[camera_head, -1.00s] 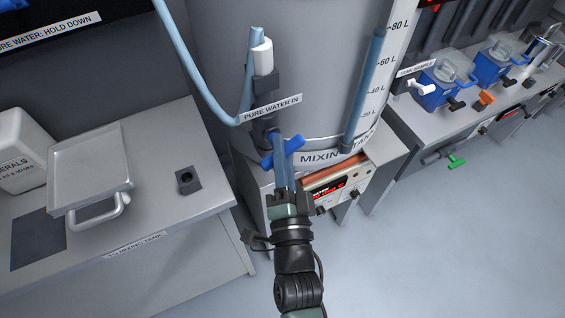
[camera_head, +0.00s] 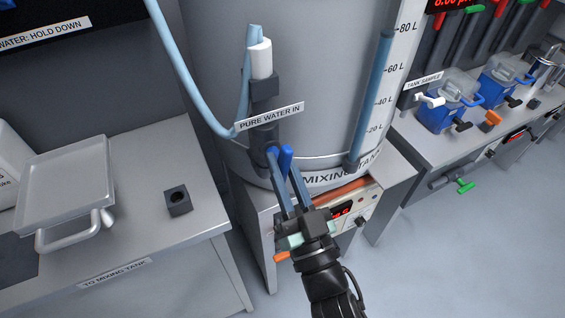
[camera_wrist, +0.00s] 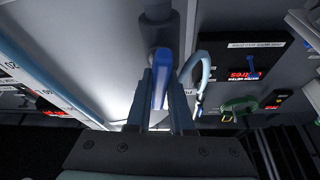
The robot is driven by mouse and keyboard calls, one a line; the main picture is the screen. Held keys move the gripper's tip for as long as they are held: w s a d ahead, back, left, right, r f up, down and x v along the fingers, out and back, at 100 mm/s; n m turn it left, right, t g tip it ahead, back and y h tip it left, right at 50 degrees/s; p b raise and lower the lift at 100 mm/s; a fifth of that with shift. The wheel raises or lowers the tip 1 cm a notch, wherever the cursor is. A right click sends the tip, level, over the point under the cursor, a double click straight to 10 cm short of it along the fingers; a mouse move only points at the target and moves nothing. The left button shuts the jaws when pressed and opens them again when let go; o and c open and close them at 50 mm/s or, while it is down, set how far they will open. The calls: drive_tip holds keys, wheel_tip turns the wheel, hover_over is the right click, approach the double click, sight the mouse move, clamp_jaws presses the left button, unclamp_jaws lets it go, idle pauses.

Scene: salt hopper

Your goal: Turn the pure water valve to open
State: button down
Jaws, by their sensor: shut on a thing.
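The pure water valve's bright blue handle (camera_head: 286,158) is at the foot of the dark fitting (camera_head: 264,108) under the "PURE WATER IN" label on the tank's front. It points roughly up and down in the head view. My gripper (camera_head: 281,170) reaches up from below with its two blue-grey fingers around the handle, shut on it. In the wrist view the handle (camera_wrist: 160,78) stands upright between the two fingers (camera_wrist: 162,90). The handle's pivot is partly hidden by the fingers.
The mixing tank (camera_head: 310,90) fills the middle. A left table (camera_head: 130,245) holds a metal tray (camera_head: 65,180) and a small dark block (camera_head: 178,200). A display box (camera_head: 362,208) sits below the tank. A right bench (camera_head: 405,150) carries blue vessels. Open floor lies at right.

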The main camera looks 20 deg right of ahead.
drive_tip(key=shift+n+y, duration=0.6)
drive_tip(key=shift+n, duration=0.7)
drive_tip(key=c, duration=0.8)
unclamp_jaws()
drive_tip(key=shift+s+f, duration=0.1)
drive_tip(key=shift+s, duration=0.05)
drive_tip(key=b+v, duration=0.2)
drive_tip(key=v, duration=1)
drive_tip(key=shift+s+f, duration=0.15)
drive_tip(key=shift+s, duration=0.2)
